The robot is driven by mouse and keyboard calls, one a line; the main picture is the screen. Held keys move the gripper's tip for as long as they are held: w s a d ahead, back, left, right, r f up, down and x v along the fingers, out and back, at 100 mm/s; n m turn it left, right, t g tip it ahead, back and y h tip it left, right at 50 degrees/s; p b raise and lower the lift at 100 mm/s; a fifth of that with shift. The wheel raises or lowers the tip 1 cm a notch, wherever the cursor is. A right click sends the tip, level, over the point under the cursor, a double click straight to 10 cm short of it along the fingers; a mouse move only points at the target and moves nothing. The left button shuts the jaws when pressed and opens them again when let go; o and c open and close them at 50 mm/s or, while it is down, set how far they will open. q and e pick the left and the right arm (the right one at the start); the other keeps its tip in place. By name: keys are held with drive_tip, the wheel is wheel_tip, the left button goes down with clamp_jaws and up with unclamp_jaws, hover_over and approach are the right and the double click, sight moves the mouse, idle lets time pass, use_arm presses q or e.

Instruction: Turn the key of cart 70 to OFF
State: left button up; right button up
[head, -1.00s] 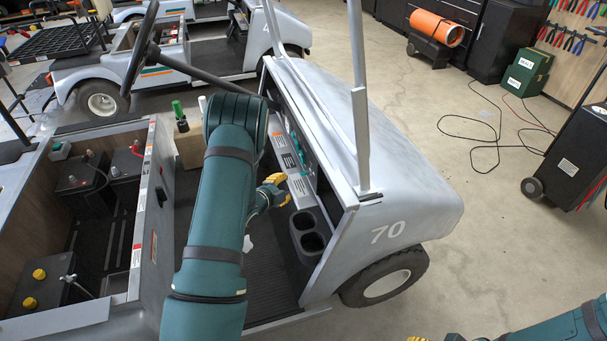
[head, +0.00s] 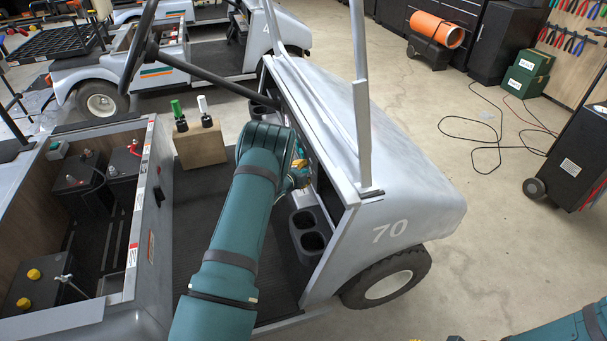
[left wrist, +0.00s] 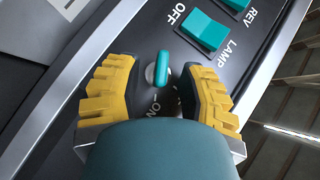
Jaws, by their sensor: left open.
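Cart 70 (head: 420,205) is the silver cart with "70" on its front body. In the left wrist view its teal key (left wrist: 162,70) stands in a round silver lock on the dark dash panel. OFF is printed above it and ON below; the key's grip runs roughly up and down in the picture. My left gripper (left wrist: 160,78) is open, its yellow fingers on either side of the key with gaps. In the head view my left gripper (head: 298,174) is at the dash, and my arm hides the key. Only yellow tips of my right gripper (head: 436,339) show at the bottom edge.
Teal rocker switches, one labelled LAMP (left wrist: 203,32), sit close above the key. A cup holder (head: 308,230) is below the dash. The steering column (head: 195,75) and roof post (head: 360,100) flank my left arm. A wooden block (head: 201,148) stands on the floor mat.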

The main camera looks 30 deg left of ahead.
use_arm(q)
drive_tip(key=shift+o, duration=0.3)
clamp_jaws()
